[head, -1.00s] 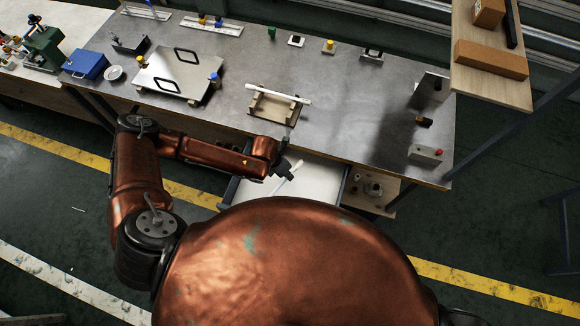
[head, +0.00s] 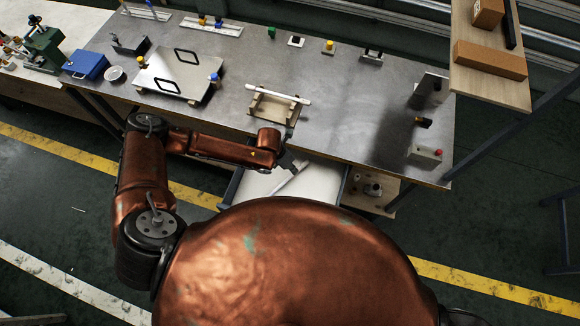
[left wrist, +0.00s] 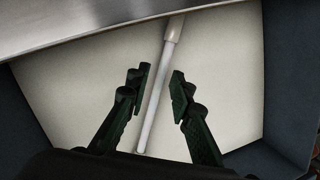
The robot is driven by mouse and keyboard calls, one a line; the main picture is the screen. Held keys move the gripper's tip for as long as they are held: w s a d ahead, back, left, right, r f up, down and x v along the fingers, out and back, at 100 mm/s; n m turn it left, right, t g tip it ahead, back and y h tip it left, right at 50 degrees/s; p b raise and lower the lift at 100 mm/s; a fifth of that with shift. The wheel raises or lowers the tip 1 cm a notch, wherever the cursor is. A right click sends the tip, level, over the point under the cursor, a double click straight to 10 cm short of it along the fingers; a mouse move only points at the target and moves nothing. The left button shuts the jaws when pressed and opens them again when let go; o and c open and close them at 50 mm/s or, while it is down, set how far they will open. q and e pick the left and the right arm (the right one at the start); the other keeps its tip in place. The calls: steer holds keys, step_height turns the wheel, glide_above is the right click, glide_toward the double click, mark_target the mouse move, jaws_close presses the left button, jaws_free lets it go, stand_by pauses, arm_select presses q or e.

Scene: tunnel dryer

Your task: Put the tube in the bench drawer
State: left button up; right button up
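A thin white tube (left wrist: 153,105) with a beige cap-like end lies slantwise in the open bench drawer (left wrist: 225,50), which has a pale floor and dark blue walls. In the head view the tube (head: 287,181) shows over the pale drawer floor (head: 318,185). My left gripper (left wrist: 160,80) is open above the drawer, one finger on each side of the tube, with a gap visible on both sides. In the head view my left gripper (head: 294,165) is small and partly unclear. My right gripper is not in view.
A second white rod (head: 278,93) rests on a wooden rack (head: 273,107) on the metal bench (head: 340,110). The bench's front edge overhangs the drawer's back. A plate with two black handles (head: 176,73) stands at left. A lower shelf (head: 370,200) is right of the drawer.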

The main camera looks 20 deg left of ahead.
mark_target(283, 176)
arm_select(q)
steer(key=shift+o, duration=0.4)
steer(key=shift+r, duration=0.3)
steer(key=v, duration=1.1)
steer(key=shift+a+r+p, duration=0.15)
steer(key=shift+r+p, duration=0.15)
steer(key=shift+p, duration=0.05)
